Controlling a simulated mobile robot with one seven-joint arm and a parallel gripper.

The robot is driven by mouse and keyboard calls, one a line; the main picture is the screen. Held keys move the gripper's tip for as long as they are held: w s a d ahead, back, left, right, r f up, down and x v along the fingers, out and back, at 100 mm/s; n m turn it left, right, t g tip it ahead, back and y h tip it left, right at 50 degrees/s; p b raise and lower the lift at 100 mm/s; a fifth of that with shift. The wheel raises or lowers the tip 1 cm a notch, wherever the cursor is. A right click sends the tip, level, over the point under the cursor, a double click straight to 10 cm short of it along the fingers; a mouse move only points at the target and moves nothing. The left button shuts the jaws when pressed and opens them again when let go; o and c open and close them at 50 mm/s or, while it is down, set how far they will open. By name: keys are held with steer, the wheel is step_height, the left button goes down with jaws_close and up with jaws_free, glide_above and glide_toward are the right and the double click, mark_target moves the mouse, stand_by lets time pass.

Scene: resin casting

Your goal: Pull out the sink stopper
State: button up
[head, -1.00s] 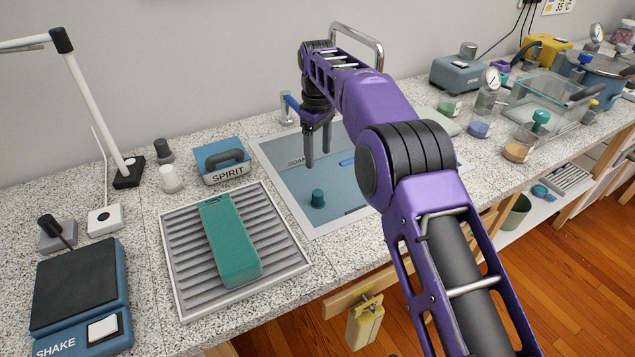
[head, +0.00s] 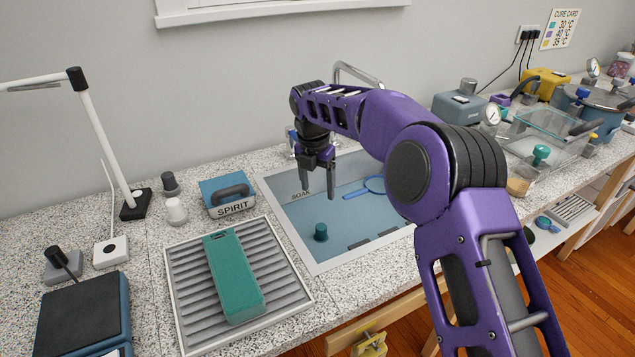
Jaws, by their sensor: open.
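The sink (head: 290,215) is a blue-grey basin with a light rim, marked SOAK, set into the speckled counter. The sink stopper (head: 321,232) is a small teal cylinder standing upright in the front left part of the basin. My gripper (head: 319,194) points down above the sink, with its two dark fingers apart and nothing between them. In the picture its fingertips are above the stopper and apart from it. Their exact height over it is hard to tell. My arm hides the right part of the sink.
A blue-handled strainer or paddle (head: 365,188) lies in the sink. A ribbed tray (head: 186,312) with a teal block (head: 233,280) is left of the sink. A blue SPIRIT box (head: 228,197) stands behind the tray. A tap (head: 357,74) arches behind my arm.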

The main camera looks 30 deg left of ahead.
mark_target(321, 226)
steer(key=f, duration=0.5)
steer(key=w+f+b, duration=0.1)
steer(key=f, duration=0.5)
steer(key=w+f, duration=0.1)
steer(key=f, duration=0.4)
steer(key=shift+f+b, duration=0.15)
steer(key=shift+b, duration=0.25)
jaws_close()
steer(key=c, duration=0.6)
jaws_free()
steer(key=shift+c, duration=0.2)
jaws_close()
steer(key=shift+r+p, duration=0.4)
steer(key=shift+r, duration=0.4)
steer(key=shift+r+p, duration=1.05)
steer(key=shift+r, duration=0.9)
